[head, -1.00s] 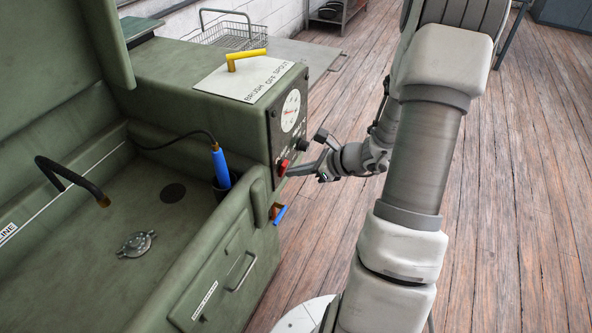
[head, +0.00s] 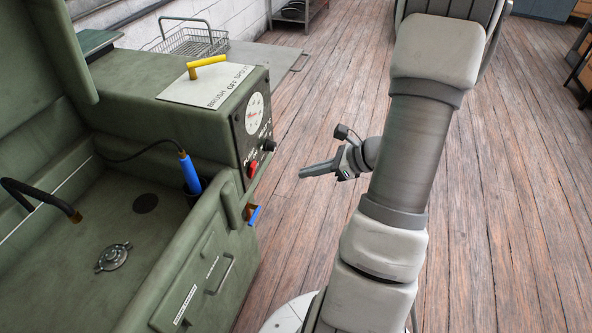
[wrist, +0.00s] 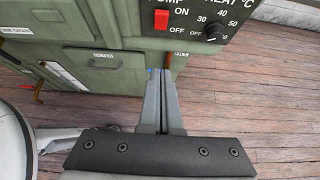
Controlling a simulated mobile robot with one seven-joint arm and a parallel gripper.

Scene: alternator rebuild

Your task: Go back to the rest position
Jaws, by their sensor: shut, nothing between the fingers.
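My gripper (head: 304,173) is in the middle of the head view, to the right of the green parts washer (head: 150,105) and apart from its control panel. In the wrist view my gripper (wrist: 160,72) shows its two fingers side by side, shut with nothing between them. The fingers point toward the washer front, below the red pump switch (wrist: 162,20) and the black heat knob (wrist: 213,31). The red switch also shows in the head view (head: 252,169).
The washer's open sink holds a blue brush (head: 188,171), a black spout (head: 40,190) and a round metal part (head: 114,257). A blue-handled valve (head: 254,215) sticks out at its corner. A wire basket (head: 192,41) stands behind. The wooden floor (head: 500,200) at right is clear.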

